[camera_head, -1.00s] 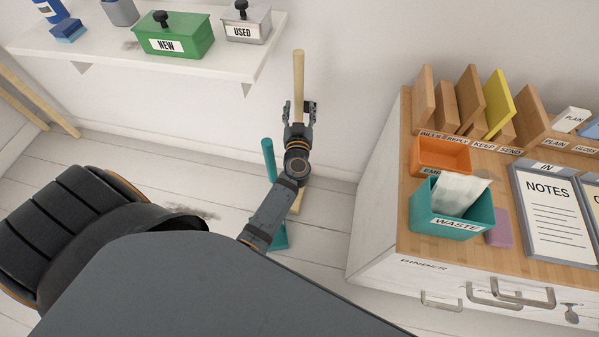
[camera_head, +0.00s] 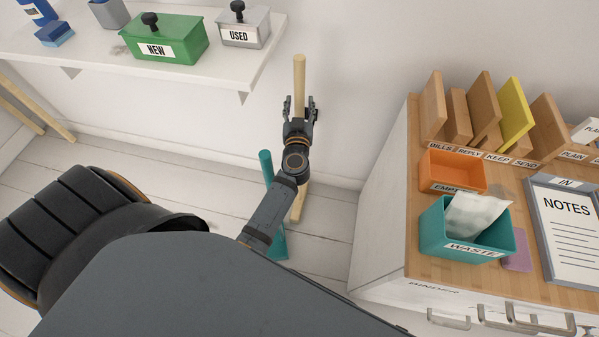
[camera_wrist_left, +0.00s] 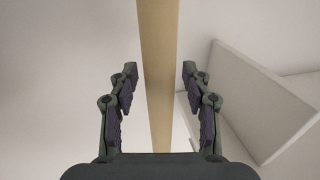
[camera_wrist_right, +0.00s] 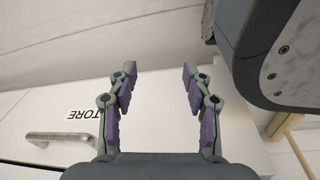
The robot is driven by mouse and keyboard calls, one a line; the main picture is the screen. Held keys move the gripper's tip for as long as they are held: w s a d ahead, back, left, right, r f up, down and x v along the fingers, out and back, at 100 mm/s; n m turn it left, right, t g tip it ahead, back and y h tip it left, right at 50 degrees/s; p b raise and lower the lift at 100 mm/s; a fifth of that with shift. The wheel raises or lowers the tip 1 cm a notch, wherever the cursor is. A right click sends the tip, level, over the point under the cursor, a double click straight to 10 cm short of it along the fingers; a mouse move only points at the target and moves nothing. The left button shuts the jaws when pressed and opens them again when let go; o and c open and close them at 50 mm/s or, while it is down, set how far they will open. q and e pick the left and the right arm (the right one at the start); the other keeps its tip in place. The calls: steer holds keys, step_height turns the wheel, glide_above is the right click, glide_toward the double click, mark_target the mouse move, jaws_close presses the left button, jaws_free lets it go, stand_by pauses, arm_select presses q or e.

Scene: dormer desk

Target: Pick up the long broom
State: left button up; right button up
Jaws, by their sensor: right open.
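The long broom is a pale wooden pole (camera_head: 299,72) standing roughly upright by the wall, right of the shelf; its lower part (camera_head: 299,205) shows below my arm and its foot is not clear. My left gripper (camera_head: 300,102) is at the upper part of the pole. In the left wrist view the pole (camera_wrist_left: 158,75) runs between the open fingers (camera_wrist_left: 158,80), with a gap on each side. My right gripper is outside the head view; in the right wrist view it is open and empty (camera_wrist_right: 159,72), in front of a white front with a handle.
A teal long-handled thing (camera_head: 266,165) stands just left of the broom, partly behind my arm. A white shelf (camera_head: 215,75) with a green box (camera_head: 165,40) is at upper left. A desk (camera_head: 400,215) with a teal waste bin (camera_head: 465,238) is on the right.

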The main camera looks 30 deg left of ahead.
arm_select(q)
jaws_close()
steer(key=shift+w+r, duration=0.1)
steer(key=shift+r, duration=0.05)
